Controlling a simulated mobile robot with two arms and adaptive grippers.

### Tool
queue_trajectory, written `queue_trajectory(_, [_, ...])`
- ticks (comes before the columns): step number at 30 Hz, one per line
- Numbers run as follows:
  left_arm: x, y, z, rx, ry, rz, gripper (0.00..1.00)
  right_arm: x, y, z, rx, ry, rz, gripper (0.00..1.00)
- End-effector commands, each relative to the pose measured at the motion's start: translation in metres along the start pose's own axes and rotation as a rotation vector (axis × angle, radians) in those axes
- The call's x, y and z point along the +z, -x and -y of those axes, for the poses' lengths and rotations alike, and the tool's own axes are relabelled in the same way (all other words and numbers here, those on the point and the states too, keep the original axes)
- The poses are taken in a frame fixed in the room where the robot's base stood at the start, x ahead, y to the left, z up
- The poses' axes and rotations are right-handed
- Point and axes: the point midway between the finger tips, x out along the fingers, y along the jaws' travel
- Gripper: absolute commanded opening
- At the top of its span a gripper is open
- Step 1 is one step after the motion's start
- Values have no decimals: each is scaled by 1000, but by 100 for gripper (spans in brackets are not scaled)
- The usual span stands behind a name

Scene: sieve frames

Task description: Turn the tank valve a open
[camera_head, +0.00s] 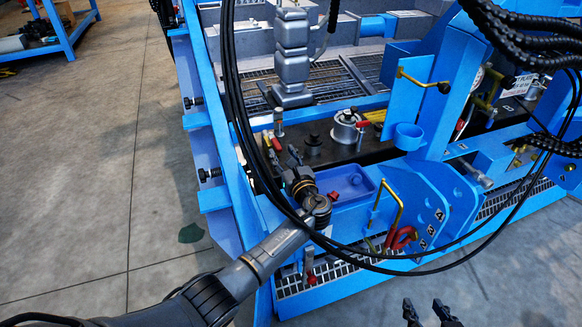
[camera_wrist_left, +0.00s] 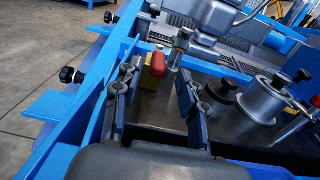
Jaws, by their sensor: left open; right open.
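A small valve with a red handle (camera_wrist_left: 158,63) on a yellowish body stands near the blue frame edge. In the left wrist view it shows beyond and between the two fingers of my left gripper (camera_wrist_left: 158,82). The fingers are spread, with no visible contact on the handle. In the head view the red handle (camera_head: 276,143) is just ahead of my left gripper (camera_head: 282,161), partly crowded by cables and fingers. My right gripper (camera_head: 427,309) shows at the bottom edge, open and empty, away from the valve. I cannot read a label marking valve a.
A metal post (camera_wrist_left: 179,48) stands close behind the red handle. A silver cylinder cap (camera_head: 346,126) and a black cap (camera_head: 313,145) are to the right. Black hoses (camera_head: 236,105) loop across the view. The concrete floor (camera_head: 90,190) at left is clear.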

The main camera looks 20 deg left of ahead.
Motion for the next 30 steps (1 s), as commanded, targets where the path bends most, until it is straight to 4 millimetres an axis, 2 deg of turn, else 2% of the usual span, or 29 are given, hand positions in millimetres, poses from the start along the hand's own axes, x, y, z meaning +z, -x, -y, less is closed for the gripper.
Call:
queue_trajectory(1, [-1, 13, 1, -4, 2, -1, 42, 0, 0, 0, 0, 0, 0, 45])
queue_trajectory(4, [-1, 34, 1, -4, 1, -1, 42, 0, 0, 0, 0, 0, 1, 45])
queue_trajectory(11, [0, 61, 0, -1, -1, 0, 42, 0, 0, 0, 0, 0, 1, 45])
queue_trajectory(30, [0, 66, 1, -1, -1, 1, 42, 0, 0, 0, 0, 0, 0, 45])
